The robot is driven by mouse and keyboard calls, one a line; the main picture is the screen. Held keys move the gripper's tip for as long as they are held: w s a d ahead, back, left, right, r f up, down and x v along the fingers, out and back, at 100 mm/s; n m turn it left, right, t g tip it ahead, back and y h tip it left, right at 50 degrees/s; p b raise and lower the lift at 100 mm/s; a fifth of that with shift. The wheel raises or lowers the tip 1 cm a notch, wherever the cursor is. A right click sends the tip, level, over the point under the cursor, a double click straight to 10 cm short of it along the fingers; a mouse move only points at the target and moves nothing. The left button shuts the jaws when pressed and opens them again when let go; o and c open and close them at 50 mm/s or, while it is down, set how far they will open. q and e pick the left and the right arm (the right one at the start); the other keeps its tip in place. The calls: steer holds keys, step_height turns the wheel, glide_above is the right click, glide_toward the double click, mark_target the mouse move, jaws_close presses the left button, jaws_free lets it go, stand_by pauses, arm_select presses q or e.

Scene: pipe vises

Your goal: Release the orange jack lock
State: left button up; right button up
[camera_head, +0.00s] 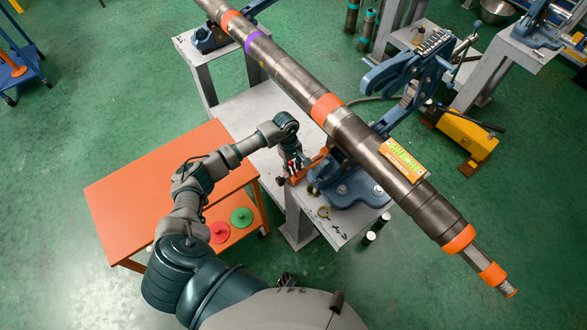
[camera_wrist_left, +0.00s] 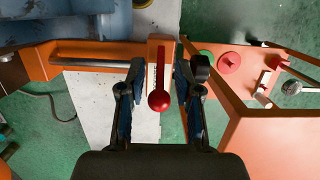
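The orange jack lock (camera_head: 318,160) is at the base of the blue pipe vise (camera_head: 345,187), below the long pipe. In the left wrist view it is an orange bracket (camera_wrist_left: 40,68) with a metal rod and a red lever ending in a red ball knob (camera_wrist_left: 159,101). My left gripper (camera_head: 292,168) is at the lock's near left end. In the left wrist view its fingers (camera_wrist_left: 160,78) are apart, one on each side of the red lever, with gaps showing beside the knob. My right gripper does not show.
The heavy pipe (camera_head: 360,135) runs diagonally above the grey bench (camera_head: 255,112). An orange table (camera_head: 150,190) stands at left, with red (camera_head: 220,232) and green (camera_head: 241,217) discs near it. Small loose parts lie on the bench's near end.

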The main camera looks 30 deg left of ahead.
arm_select(q)
steer(key=r, duration=0.3)
steer(key=a+r, duration=0.1)
steer(key=r, duration=0.2)
steer(key=w+r, duration=0.1)
steer(key=r, duration=0.2)
steer(key=shift+a+r, duration=0.55)
steer(key=shift+r, duration=0.25)
steer(key=shift+d, duration=0.1)
